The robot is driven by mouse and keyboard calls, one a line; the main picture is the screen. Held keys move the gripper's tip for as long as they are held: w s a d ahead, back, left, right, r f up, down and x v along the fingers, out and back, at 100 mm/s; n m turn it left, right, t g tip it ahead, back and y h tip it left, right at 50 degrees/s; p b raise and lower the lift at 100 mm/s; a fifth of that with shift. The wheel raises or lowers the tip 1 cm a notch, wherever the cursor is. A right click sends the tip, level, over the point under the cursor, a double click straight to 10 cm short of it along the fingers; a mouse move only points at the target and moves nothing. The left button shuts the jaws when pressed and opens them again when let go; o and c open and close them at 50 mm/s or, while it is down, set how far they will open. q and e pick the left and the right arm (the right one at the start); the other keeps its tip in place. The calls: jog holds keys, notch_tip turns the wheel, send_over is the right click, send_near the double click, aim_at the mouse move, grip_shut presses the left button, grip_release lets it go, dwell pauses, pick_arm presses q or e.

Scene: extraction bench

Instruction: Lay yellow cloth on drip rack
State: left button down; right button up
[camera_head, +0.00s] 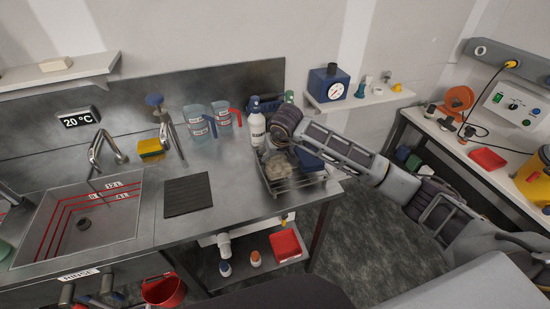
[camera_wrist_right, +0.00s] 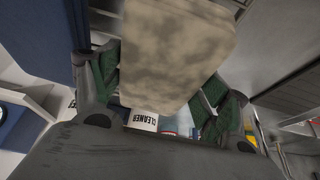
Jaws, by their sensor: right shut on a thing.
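My right gripper (camera_head: 281,145) reaches in from the right and points down over the drip rack (camera_head: 297,189). It is shut on a pale, mottled yellow-beige cloth (camera_head: 280,167), which hangs below the fingers over the left part of the rack. In the right wrist view, the cloth (camera_wrist_right: 178,50) fills the space between the green-padded fingers. I cannot tell whether it touches the rack. A dark blue thing (camera_head: 309,159) sits at the rack's back right, partly hidden by my arm. My left gripper is out of view.
A white cleaner bottle (camera_head: 257,129) stands just behind the rack, with measuring jugs (camera_head: 196,124) to the left. A dark ribbed mat (camera_head: 188,195) lies between sink (camera_head: 85,215) and rack. The bench edge is close in front of the rack.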

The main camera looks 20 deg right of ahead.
jog(key=shift+f, duration=0.25)
jog(key=shift+f, duration=0.15)
jog(key=o, duration=1)
jog(key=shift+r, duration=0.3)
jog(key=b+v, duration=0.1)
jog(key=v, duration=1)
jog(key=shift+s+r, duration=0.25)
jog(key=shift+r, duration=0.05)
